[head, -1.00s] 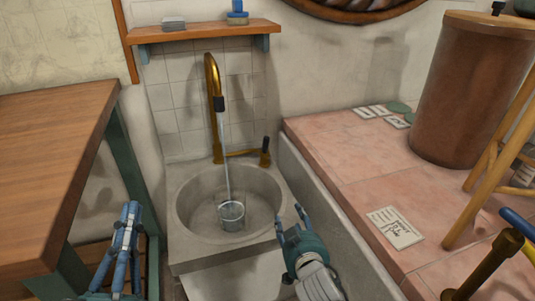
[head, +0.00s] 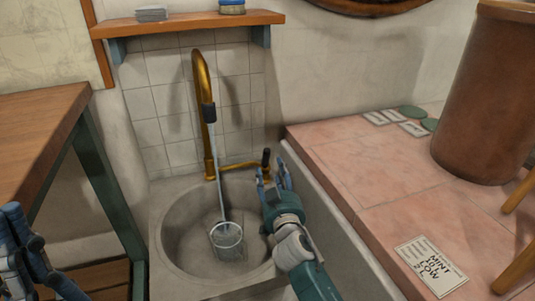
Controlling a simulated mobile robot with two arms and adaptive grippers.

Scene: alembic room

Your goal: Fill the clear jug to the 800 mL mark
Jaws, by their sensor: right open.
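The clear jug (head: 227,243) stands in the round basin of the stone sink (head: 178,262). A thin stream of water (head: 218,165) runs from the dark nozzle of the brass tap (head: 200,75) down into the jug. The water level and the marks on the jug are too small to read. The tap's lever (head: 266,158) has a dark handle and stands at the right end of the brass side pipe. My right gripper (head: 271,172) is open, close to the lever; I cannot tell whether they touch. My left gripper (head: 17,222) is at the lower left edge, partly cut off.
A wooden table (head: 35,135) stands at the left. A pink tiled counter (head: 360,165) on the right holds a paper note (head: 431,266), several cards and a large brown cylinder (head: 485,95). A wooden shelf (head: 190,22) hangs above the tap.

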